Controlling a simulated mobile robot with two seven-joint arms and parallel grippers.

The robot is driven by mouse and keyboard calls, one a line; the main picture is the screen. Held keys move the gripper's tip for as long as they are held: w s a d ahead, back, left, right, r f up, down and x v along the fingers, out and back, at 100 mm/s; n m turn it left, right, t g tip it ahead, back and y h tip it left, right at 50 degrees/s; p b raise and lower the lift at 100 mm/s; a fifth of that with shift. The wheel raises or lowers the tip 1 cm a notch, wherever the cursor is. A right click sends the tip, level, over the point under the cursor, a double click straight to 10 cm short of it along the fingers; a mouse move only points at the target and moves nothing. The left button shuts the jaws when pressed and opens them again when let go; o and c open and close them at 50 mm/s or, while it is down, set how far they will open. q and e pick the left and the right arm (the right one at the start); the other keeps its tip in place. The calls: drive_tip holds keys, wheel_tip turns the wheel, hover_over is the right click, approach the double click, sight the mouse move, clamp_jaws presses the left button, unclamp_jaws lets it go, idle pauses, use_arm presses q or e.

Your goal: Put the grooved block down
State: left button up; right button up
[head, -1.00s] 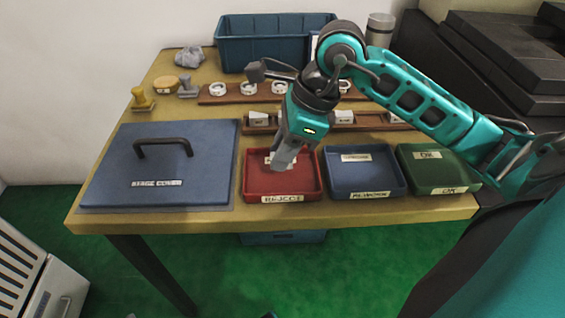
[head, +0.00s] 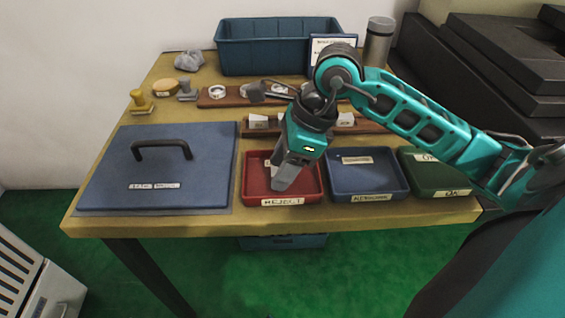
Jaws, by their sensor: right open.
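My right gripper (head: 284,180) points down into the red tray (head: 252,188) labelled REJECT, with its fingertips low over the tray floor. It is open, though the gap between its fingers is hard to see from here. I cannot make out a grooved block in or under it; the gripper hides part of the tray floor. A small pale patch (head: 268,162) shows at the tray's back beside the gripper, and I cannot tell whether it is a label or a part. Pale blocks (head: 258,122) sit on the front wooden rack behind the trays. My left gripper is out of view.
A blue tray (head: 365,183) and a green tray (head: 440,180) stand right of the red one. A blue lidded plate with a black handle (head: 160,145) lies left. A rear rack holds white rings (head: 217,92). A blue bin (head: 262,50) stands behind.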

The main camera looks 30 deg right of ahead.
drive_tip(key=shift+r, duration=0.1)
drive_tip(key=shift+r+p, duration=0.25)
drive_tip(key=shift+p, duration=0.05)
use_arm(q)
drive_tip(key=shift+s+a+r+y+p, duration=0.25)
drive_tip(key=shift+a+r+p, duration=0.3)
drive_tip(key=shift+p, duration=0.65)
use_arm(e)
drive_tip(key=v, duration=1.1)
drive_tip(key=shift+d+r, duration=0.2)
drive_tip(key=shift+r, duration=0.1)
drive_tip(key=shift+s+a+f, duration=0.1)
drive_tip(key=shift+s, duration=0.1)
